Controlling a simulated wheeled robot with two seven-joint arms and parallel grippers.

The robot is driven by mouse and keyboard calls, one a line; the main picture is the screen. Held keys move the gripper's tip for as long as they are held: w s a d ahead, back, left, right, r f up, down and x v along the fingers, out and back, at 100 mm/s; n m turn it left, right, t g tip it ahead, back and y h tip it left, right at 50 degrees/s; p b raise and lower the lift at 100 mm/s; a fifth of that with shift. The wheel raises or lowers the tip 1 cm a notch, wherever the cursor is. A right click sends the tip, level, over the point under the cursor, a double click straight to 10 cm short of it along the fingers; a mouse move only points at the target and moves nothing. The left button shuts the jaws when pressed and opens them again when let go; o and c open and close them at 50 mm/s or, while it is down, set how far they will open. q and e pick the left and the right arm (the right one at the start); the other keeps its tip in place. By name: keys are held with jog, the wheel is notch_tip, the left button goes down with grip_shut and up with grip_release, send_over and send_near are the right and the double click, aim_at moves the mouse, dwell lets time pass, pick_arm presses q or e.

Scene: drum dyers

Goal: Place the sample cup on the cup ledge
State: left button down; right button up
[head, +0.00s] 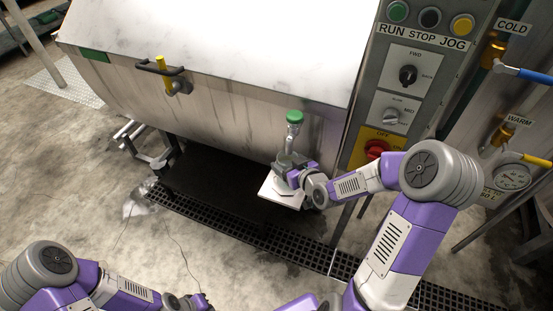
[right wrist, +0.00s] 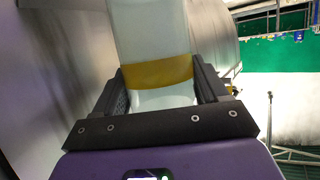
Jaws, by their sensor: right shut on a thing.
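My right gripper (head: 290,167) is at the front of the dyeing machine, below a green-knobbed tap (head: 294,117). In the right wrist view its two black fingers (right wrist: 160,72) are shut on a pale sample cup (right wrist: 150,30) with a yellow band. In the head view the gripper mostly hides the cup. A white square plate (head: 281,196), which looks like the cup ledge, lies just under the gripper. I cannot tell whether the cup touches it. My left gripper (head: 190,302) shows only partly at the bottom edge, and its jaws are unclear.
The steel drum machine (head: 220,110) with a yellow-gripped handle (head: 161,64) fills the back. A control panel (head: 410,75) stands to the right, with pipes beyond. A black floor grate (head: 230,222) runs below. The concrete floor at left is mostly clear.

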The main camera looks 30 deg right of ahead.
jog(key=shift+w+f+b, duration=0.35)
jog(key=shift+f+b, duration=0.15)
jog(key=shift+f, duration=0.4)
jog(key=shift+s, duration=0.15)
jog(key=shift+s+d+r, duration=0.1)
jog(key=shift+s+r, duration=0.1)
jog(key=shift+s, duration=0.1)
jog(key=shift+w+f, duration=0.1)
jog(key=shift+f, duration=0.05)
jog(key=o, duration=1.1)
